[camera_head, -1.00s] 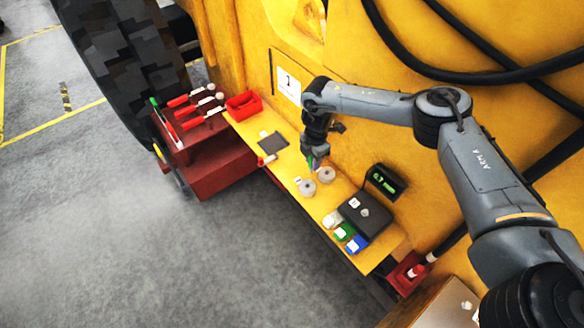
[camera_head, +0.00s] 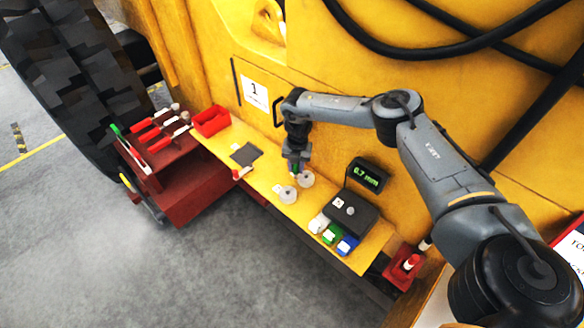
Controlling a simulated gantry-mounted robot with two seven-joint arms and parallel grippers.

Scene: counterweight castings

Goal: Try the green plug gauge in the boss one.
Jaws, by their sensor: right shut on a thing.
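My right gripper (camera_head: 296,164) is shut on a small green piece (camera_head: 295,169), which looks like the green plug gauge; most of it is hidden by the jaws. The gripper points down just behind two round grey bosses on the yellow ledge. One boss (camera_head: 305,179) is close under the gripper, and the other boss (camera_head: 288,194) is nearer the ledge's front edge, with a small white tag beside it. I cannot read the tag, nor tell whether the green piece touches a boss. My left gripper is not in view.
A dark red rack (camera_head: 172,158) at left holds several red-handled tools and a long green-ended one. A red bin (camera_head: 211,121) and dark pad (camera_head: 246,154) are on the ledge (camera_head: 262,178). At right are a dark box (camera_head: 352,209), a display (camera_head: 368,174) reading 0.7 mm, and white, green and blue blocks.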

